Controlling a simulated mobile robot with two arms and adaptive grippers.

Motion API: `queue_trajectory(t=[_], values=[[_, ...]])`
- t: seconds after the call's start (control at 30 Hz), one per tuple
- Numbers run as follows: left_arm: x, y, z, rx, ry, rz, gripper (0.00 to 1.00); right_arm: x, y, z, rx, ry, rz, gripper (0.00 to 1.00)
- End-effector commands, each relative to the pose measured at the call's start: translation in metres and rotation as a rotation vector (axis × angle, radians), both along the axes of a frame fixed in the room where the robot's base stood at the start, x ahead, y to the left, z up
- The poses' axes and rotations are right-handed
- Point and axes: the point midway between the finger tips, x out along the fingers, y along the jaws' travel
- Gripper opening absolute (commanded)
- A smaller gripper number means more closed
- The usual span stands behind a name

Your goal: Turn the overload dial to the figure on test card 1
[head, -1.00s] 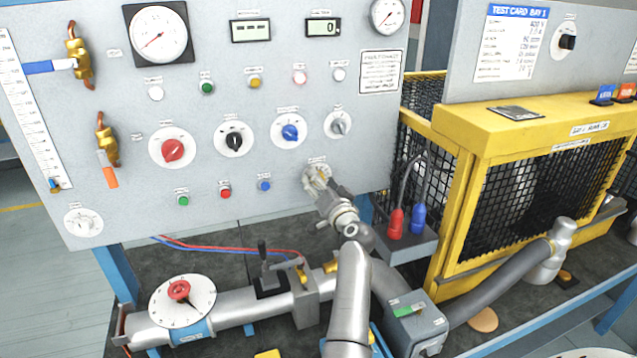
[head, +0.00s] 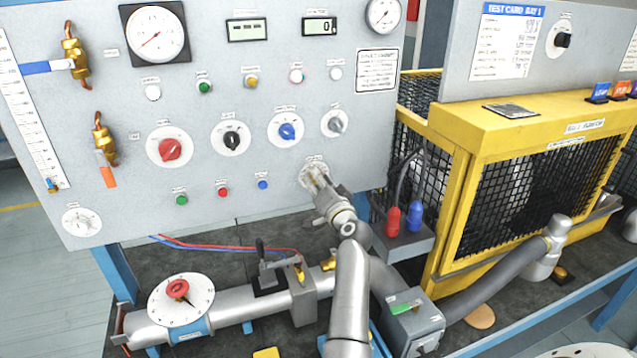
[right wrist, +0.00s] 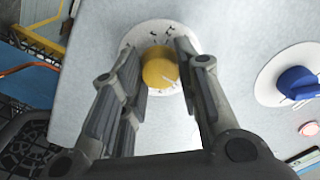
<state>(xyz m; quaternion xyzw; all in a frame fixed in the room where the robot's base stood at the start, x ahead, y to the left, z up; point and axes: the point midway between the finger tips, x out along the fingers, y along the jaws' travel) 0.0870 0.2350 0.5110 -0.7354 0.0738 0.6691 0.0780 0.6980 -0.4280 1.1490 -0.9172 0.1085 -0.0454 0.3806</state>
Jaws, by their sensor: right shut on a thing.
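My right gripper (head: 316,178) is at a white-faced dial (head: 312,165) low on the right of the grey panel. In the right wrist view, its fingers (right wrist: 160,75) are on either side of the dial's yellow knob (right wrist: 160,68), shut on it. The white scale behind the knob is partly hidden by the fingers, and its figures are too small to read. The dial's label is unreadable, so I cannot confirm that it is the overload dial. The test card (head: 507,40), headed "TEST CARD BAY 1", is at the upper right; its lines are too blurred to read. My left gripper is not in view.
Close to the dial are a grey knob (head: 335,124), a blue knob (head: 288,131) and a blue push button (head: 263,185). A yellow mesh guard (head: 450,190) stands to the right. Red (head: 393,220) and blue (head: 416,214) plugs stand below right of the gripper.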

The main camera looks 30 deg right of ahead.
Motion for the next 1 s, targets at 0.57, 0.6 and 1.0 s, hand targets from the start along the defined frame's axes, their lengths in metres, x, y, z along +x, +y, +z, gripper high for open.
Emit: queue_trajectory(t=[0.57,0.6,1.0], values=[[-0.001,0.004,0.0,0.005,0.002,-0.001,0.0,0.0,0.0,0.002,-0.001,0.0,0.001,0.52],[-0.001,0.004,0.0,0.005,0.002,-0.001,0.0,0.0,0.0,0.004,-0.001,-0.002,0.001,0.52],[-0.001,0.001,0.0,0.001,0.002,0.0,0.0,0.001,0.002,0.075,-0.002,-0.01,0.004,0.52]])
